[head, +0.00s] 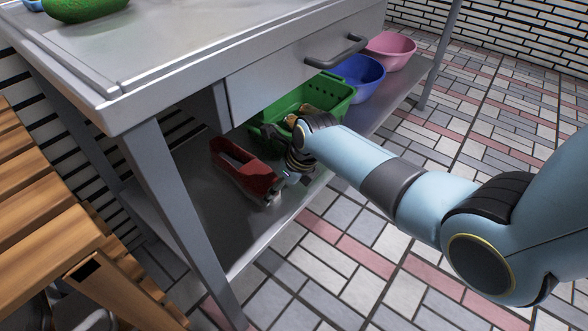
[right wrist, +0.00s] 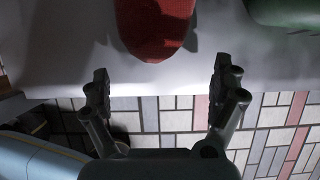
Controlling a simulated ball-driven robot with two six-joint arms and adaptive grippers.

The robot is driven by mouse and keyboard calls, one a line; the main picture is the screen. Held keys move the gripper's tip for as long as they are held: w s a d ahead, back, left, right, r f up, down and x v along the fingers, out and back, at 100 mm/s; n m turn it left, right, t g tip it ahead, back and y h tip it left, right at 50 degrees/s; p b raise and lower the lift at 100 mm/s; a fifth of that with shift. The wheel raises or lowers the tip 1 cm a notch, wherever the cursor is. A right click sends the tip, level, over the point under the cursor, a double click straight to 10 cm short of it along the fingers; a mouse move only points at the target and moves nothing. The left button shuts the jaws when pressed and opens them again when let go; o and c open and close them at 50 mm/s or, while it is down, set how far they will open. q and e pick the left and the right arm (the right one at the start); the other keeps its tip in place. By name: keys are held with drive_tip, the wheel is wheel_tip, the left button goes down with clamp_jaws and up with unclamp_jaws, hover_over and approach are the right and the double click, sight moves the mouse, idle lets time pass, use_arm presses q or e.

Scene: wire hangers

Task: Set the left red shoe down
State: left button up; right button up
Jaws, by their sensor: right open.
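A red shoe (head: 238,172) rests on the lower metal shelf (head: 222,222) of the table. Its rounded red end also shows at the top of the right wrist view (right wrist: 155,28). My right gripper (right wrist: 160,86) is open, its two fingers spread apart, with nothing between them. In the right wrist view the shoe lies just beyond the fingertips and apart from them. In the head view the right gripper (head: 268,165) is beside the shoe's near right end, partly hidden by my wrist. My left gripper is not in view.
A green crate (head: 335,98) stands on the shelf just right of the shoe, with a blue basin (head: 362,78) and a pink basin (head: 392,50) beyond. A drawer (head: 285,78) hangs above. A table leg (head: 185,215) and wooden slatted furniture (head: 40,215) are at left.

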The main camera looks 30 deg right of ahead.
drive_tip(key=shift+s+d+f+n, duration=0.15)
drive_tip(key=shift+s+n, duration=0.15)
drive_tip(key=shift+s, duration=0.15)
drive_tip(key=s+d+r+n+g+h, duration=0.1)
drive_tip(key=s+r+n, duration=0.1)
drive_tip(key=s+n, duration=1.4)
drive_tip(key=s+d+r+n+g+h, duration=0.1)
drive_tip(key=s+d+r+n, duration=0.1)
drive_tip(key=s+n, duration=1.4)
drive_tip(key=shift+s+r+g, duration=0.4)
drive_tip(key=shift+r, duration=0.2)
